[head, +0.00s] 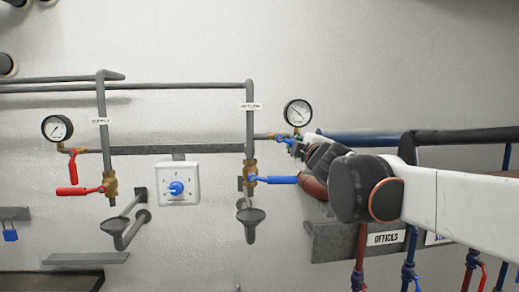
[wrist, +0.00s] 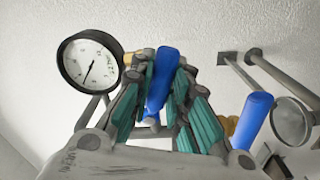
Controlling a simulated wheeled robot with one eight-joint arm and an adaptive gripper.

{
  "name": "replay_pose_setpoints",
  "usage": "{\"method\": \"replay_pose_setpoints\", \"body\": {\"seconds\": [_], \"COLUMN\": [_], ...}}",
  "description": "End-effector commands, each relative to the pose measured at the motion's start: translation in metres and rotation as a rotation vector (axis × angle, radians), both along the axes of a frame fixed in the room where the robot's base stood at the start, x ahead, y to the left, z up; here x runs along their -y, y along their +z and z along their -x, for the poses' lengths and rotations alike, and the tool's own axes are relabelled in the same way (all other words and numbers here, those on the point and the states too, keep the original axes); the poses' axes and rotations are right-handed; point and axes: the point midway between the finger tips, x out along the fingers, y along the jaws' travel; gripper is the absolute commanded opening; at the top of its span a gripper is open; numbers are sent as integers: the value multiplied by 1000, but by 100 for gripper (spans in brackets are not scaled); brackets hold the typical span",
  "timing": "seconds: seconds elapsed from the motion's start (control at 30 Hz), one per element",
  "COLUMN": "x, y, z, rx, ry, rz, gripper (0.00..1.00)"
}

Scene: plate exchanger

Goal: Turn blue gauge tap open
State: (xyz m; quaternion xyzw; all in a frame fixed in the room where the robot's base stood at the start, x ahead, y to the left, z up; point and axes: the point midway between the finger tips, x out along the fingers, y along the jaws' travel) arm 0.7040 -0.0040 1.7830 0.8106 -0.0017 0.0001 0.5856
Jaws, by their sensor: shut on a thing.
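The blue gauge tap (head: 284,139) sits below the right pressure gauge (head: 298,113), on a short brass branch of the return pipe. In the wrist view its blue handle (wrist: 164,70) stands between the teal finger pads, with the gauge (wrist: 90,61) to its left. My gripper (head: 301,149) is shut on that handle; in the wrist view the pads of my gripper (wrist: 160,92) lie on both sides of it. My gripper hides part of the tap body, so its exact angle is hard to tell.
A larger blue lever (head: 272,180) on the return valve lies just below my gripper; it also shows in the wrist view (wrist: 253,118). Red levers (head: 75,191) are on the supply side. A white dial box (head: 178,184) is between them. Pipes run right behind my arm.

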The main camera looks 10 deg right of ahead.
Motion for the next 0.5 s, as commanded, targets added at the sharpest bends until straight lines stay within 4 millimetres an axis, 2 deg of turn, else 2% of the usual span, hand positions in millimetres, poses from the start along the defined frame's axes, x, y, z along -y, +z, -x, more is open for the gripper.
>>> {"method": "replay_pose_setpoints", "body": {"seconds": [0.23,0.5], "x": [0,-1], "y": [10,15], "z": [0,0], "rx": [0,-1], "ry": [1,1], "rz": [182,297], "gripper": [0,0]}}
